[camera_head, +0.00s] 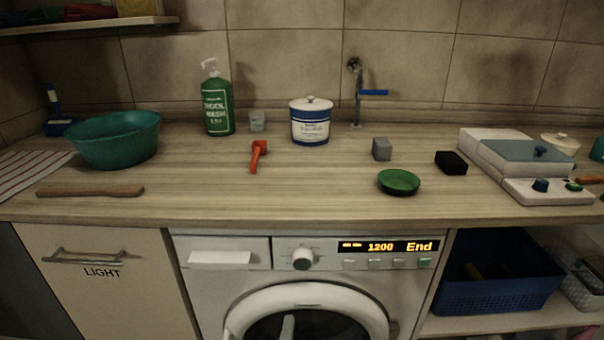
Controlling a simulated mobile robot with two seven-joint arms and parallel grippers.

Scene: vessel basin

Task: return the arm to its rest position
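Neither of my grippers shows in the head view, and no part of my arms can be made out over the counter. The wooden counter (300,195) runs across the whole view. A teal basin (115,140) stands on it at the left. A green wash bottle (217,105) with a white pump stands upright at the back, beside a small clear cup (257,121). A blue and white lidded canister (311,121) stands upright near the back middle.
A red tool (258,155), grey block (382,149), black block (451,162) and green dish (399,181) lie mid-counter. A wooden stick (90,191) lies front left. A white appliance (548,191) stands right. A washing machine (300,258) is below. The front middle counter is clear.

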